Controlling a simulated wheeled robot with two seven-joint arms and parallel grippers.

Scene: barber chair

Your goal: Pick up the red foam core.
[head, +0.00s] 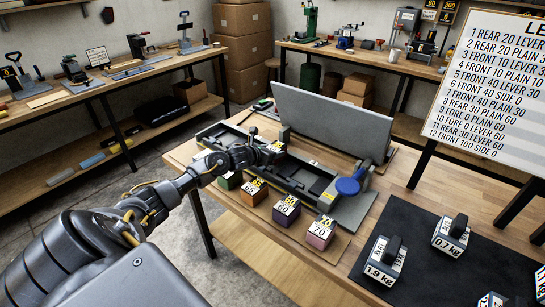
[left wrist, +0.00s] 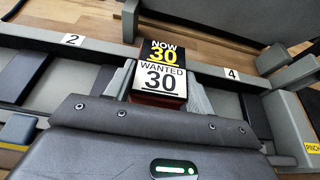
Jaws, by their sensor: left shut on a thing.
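The red foam core (left wrist: 158,101) is a small block whose dark red side shows below a card reading NOW 30, WANTED 30. It sits in the grey fixture (left wrist: 115,47) between the marks 2 and 4. My left gripper (left wrist: 162,88) is shut on it, one finger on each side. In the head view my left gripper (head: 262,153) reaches over the fixture (head: 333,202), and the core's card (head: 275,147) shows at its tip. The gripper hides most of the core there. I cannot tell whether the core is clear of its slot. My right gripper is not in view.
Weights (head: 385,262) rest on a dark mat.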

